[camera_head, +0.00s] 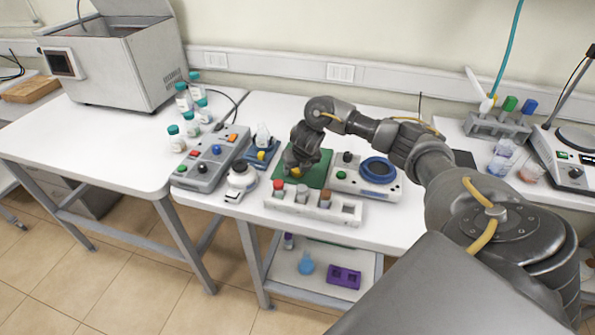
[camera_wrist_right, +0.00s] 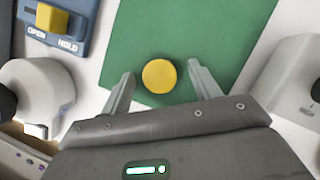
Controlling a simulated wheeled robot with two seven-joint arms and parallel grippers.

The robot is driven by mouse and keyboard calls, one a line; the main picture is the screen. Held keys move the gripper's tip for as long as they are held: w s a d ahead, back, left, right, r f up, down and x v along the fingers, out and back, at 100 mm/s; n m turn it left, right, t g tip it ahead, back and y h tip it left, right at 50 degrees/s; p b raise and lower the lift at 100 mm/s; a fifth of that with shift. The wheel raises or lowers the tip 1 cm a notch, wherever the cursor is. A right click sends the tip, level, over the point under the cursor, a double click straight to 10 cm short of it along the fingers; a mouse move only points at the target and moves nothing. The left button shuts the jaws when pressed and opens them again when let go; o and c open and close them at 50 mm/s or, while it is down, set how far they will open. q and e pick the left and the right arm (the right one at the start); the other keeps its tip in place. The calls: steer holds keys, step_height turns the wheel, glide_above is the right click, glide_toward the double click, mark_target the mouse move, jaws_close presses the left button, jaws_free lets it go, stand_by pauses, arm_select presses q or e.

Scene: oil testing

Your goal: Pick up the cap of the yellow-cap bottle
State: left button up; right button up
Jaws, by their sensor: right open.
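In the right wrist view, the round yellow cap (camera_wrist_right: 159,76) is seen from above against the green mat (camera_wrist_right: 190,25). The bottle body under it cannot be seen. My right gripper (camera_wrist_right: 160,72) is open, with one finger on each side of the cap and a gap showing on both sides. In the head view, my right gripper (camera_head: 296,168) points down at the left part of the green mat (camera_head: 322,168). A little yellow of the cap (camera_head: 296,174) shows beneath it. My left gripper is not in view.
A white rack (camera_head: 335,212) with several coloured-top items stands in front of the mat. A blue-ringed device (camera_head: 376,171) is to its right. A blue OPEN/HOLD box (camera_head: 262,154) and a white instrument (camera_head: 240,178) are to its left.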

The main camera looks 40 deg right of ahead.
steer(key=shift+s+a, duration=0.1)
steer(key=shift+c, duration=0.5)
steer(key=c, duration=0.9)
steer(key=shift+c, duration=0.2)
steer(key=shift+r, duration=0.1)
